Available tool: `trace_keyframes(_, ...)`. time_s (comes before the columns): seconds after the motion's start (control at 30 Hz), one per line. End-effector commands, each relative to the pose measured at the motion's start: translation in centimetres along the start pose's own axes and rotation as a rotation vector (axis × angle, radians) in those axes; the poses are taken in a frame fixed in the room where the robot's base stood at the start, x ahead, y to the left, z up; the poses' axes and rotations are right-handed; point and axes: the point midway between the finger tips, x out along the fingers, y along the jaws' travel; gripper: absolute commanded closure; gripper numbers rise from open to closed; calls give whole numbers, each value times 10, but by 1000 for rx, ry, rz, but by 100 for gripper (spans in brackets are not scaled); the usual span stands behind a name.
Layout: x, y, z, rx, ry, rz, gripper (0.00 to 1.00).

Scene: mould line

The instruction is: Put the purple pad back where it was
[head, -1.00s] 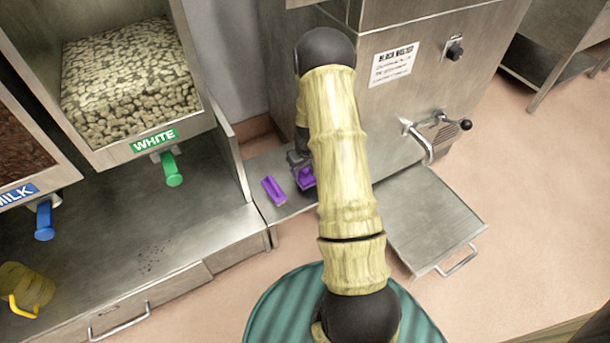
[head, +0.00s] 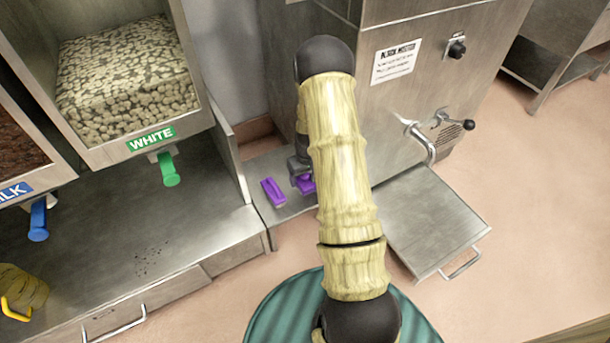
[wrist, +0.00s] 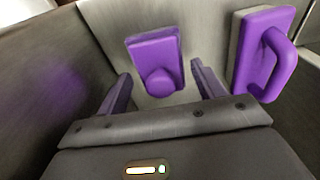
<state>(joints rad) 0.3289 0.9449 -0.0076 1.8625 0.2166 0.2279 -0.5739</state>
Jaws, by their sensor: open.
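Two purple pieces lie side by side on the narrow steel shelf beside the melter. One purple pad (wrist: 154,58), with a rounded knob facing me, sits between and just beyond my fingertips in the wrist view; in the head view it shows partly (head: 306,184) below my gripper (head: 300,166). The other purple piece (wrist: 263,55) has a loop handle and a pale base, to the right in the wrist view; in the head view it lies left of my gripper (head: 272,192). My gripper (wrist: 161,85) is open, its fingers apart around empty space near the knob.
The steel melter (head: 400,100) stands right of my gripper, with a spout and lever (head: 430,130). A low steel plate (head: 425,220) juts out before it. The WHITE bin (head: 130,90), with its green handle (head: 169,170), is at left.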

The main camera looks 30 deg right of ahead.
Motion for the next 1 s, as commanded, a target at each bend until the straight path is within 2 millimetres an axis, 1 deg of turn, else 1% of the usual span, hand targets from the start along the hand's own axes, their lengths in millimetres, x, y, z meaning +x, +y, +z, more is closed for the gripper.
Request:
trace_keyframes(0.13,-6,0,0,0,0,0,32)
trace_keyframes(0.27,-20,0,-1,1,1,0,32)
trace_keyframes(0.7,-95,0,-1,1,2,0,32)
trace_keyframes(0.8,-109,0,-1,1,0,0,32)
trace_keyframes(0.9,-119,0,-1,1,0,0,32)
trace_keyframes(1.0,-123,0,0,1,0,0,32)
